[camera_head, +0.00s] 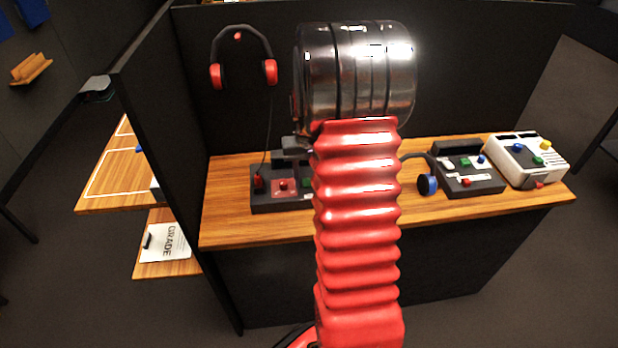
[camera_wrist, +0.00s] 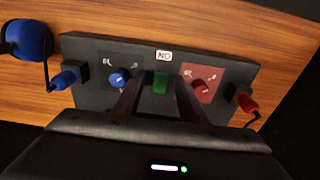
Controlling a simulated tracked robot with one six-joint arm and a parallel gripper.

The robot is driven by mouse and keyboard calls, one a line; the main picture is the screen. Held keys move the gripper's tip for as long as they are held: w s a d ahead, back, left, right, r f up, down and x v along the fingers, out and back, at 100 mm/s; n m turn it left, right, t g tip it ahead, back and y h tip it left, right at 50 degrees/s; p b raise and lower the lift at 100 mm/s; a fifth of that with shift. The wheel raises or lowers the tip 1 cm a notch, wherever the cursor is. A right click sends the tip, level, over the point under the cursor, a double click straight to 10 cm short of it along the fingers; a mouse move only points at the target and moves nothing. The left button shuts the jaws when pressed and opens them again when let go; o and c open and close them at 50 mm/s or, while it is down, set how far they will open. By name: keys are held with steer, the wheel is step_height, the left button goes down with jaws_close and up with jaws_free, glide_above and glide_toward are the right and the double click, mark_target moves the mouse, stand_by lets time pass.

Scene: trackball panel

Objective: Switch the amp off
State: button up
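The amp is a dark box (camera_head: 262,203) on the wooden desk, partly hidden behind my arm in the head view. In the wrist view its panel (camera_wrist: 95,97) appears upside down, with a blue knob (camera_wrist: 119,79), a red knob (camera_wrist: 200,87) on a red patch, and a green switch (camera_wrist: 160,83) in the middle. An inverted ON label (camera_wrist: 164,55) is beside the switch. My gripper (camera_wrist: 161,80) is open, its two dark fingers apart on either side of the green switch. I cannot tell whether they touch the panel.
A blue plug (camera_wrist: 66,78) and a red plug (camera_wrist: 245,101) with cables sit at the amp's ends. Blue headphones (camera_head: 428,184), a dark panel box (camera_head: 482,186) and a white box (camera_head: 518,173) are to the right. Red headphones (camera_head: 271,72) hang on the partition (camera_head: 160,110).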

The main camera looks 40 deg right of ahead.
step_height(320, 180, up, 14)
steer(key=shift+s+a+f, duration=0.15)
steer(key=shift+s+a, duration=0.05)
steer(key=shift+s, duration=0.15)
steer(key=shift+f, duration=0.1)
stand_by(0.7)
steer(key=s+a+r+n+t, duration=0.1)
steer(key=s+a, duration=0.4)
steer(key=a, duration=0.5)
steer(key=s+a+r+n+t, duration=0.2)
steer(key=s+a, duration=0.3)
steer(key=a, duration=0.5)
steer(key=s+a+r+n+t, duration=0.2)
steer(key=s+a, duration=0.3)
steer(key=a, duration=0.5)
steer(key=shift+s+a+r+n, duration=0.35)
steer(key=shift+r+n, duration=0.2)
steer(key=shift+n, duration=0.35)
